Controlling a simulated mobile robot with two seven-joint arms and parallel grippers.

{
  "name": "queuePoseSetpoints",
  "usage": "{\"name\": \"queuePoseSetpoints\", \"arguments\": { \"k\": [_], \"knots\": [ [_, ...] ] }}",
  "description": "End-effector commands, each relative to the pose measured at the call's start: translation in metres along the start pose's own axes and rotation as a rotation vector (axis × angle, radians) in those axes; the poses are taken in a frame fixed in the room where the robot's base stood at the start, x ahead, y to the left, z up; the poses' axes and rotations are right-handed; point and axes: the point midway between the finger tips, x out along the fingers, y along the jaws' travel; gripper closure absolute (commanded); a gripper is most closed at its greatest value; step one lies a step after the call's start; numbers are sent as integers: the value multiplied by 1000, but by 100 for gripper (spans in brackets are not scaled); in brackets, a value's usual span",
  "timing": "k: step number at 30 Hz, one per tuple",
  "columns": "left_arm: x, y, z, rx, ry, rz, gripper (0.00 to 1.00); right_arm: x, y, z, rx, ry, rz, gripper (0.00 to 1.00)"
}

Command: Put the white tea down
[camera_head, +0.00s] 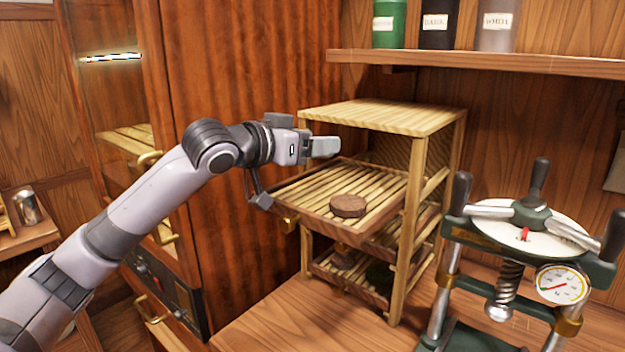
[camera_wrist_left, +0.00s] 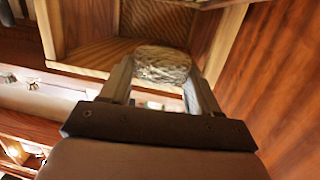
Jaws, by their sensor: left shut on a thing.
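The white tea cake (camera_wrist_left: 162,66), a pale, rough-textured disc, sits between the two fingers of my left gripper in the left wrist view. My left gripper (camera_head: 322,147) is shut on it, in front of the upper opening of the wooden rack (camera_head: 385,115). In the head view I cannot clearly separate the cake from the gripper. Below the gripper, the rack's upper slatted tray (camera_head: 290,196) stands pulled out. A dark brown tea cake (camera_head: 348,206) lies on this tray, and bare slats show around it. My right gripper is not in view.
A lower tray (camera_head: 350,288) holds a brown cake (camera_head: 343,259) and a dark green cake (camera_head: 380,276). A press (camera_head: 505,230) with a gauge stands right of the rack. A tall wooden cabinet (camera_head: 250,60) rises on the left. Labelled canisters (camera_head: 436,24) stand on the shelf above.

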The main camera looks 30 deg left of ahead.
Motion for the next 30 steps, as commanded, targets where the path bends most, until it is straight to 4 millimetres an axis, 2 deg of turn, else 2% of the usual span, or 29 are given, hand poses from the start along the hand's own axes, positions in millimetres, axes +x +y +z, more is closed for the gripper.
{"name": "queuePoseSetpoints", "arguments": {
  "k": [1, 8, 15, 29, 30],
  "knots": [
    [1, 0, 10, 1, -3, 1, 67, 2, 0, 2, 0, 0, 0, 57],
    [4, 0, 27, 1, -1, 0, 67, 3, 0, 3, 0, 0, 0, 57],
    [8, 0, 57, 1, -2, 0, 67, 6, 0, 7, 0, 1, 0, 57],
    [10, 0, 65, 1, 1, 0, 67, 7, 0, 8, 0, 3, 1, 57],
    [10, 0, 64, 1, 1, 0, 25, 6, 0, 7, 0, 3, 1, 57]
  ]
}}
